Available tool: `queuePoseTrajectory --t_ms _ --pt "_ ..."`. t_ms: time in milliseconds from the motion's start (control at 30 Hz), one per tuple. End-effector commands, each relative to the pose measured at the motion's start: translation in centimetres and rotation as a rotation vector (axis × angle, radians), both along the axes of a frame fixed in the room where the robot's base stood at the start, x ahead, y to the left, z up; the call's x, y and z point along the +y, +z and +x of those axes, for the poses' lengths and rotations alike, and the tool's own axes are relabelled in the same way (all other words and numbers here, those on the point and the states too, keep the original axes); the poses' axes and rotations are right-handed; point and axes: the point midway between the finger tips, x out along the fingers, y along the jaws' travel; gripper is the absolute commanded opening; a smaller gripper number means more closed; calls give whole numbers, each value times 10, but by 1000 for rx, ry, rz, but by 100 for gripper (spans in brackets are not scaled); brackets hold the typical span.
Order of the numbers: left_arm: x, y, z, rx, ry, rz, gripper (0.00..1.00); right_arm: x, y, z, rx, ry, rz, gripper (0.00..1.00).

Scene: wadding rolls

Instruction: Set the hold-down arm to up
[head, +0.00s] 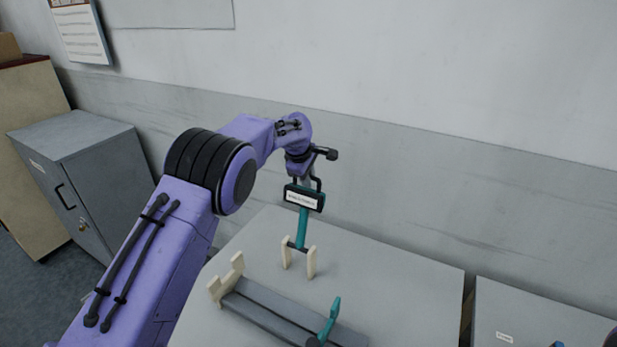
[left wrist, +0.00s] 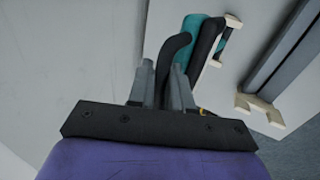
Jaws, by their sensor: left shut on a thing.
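The hold-down arm (head: 303,225) is a teal bar hinged between two cream posts (head: 311,263) on the grey table. It stands nearly upright, with a dark labelled block (head: 304,197) and a black loop handle near its top. My left gripper (head: 307,178) is at that top end, shut on the handle. In the left wrist view, the black handle (left wrist: 174,52) runs between the grey fingers of the gripper (left wrist: 163,85), with the teal bar (left wrist: 188,38) just beyond. The label is too small to read. My right gripper is not in view.
A long grey trough (head: 280,314) with a cream notched end (head: 228,281) lies in front of the posts. A teal lever (head: 330,322) rises near its right end. A second table (head: 535,312) stands right, beyond a gap. A grey cabinet (head: 75,155) stands left; the wall is behind.

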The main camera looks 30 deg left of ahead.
Motion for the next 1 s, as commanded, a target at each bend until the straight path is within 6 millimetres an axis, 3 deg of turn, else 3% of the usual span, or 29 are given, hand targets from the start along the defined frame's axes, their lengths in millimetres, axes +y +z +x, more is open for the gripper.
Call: queuePoseTrajectory --t_ms 100,133,167,667,1000 --pt "-1 0 1 -4 3 -5 0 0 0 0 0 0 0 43" --pt "-1 0 1 -4 3 -5 29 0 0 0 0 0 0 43" --pt "-1 0 1 -4 3 -3 35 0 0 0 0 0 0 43" --pt "1 3 -3 0 3 -3 35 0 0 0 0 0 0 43" --pt "1 75 -33 -9 4 -2 35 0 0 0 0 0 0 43"
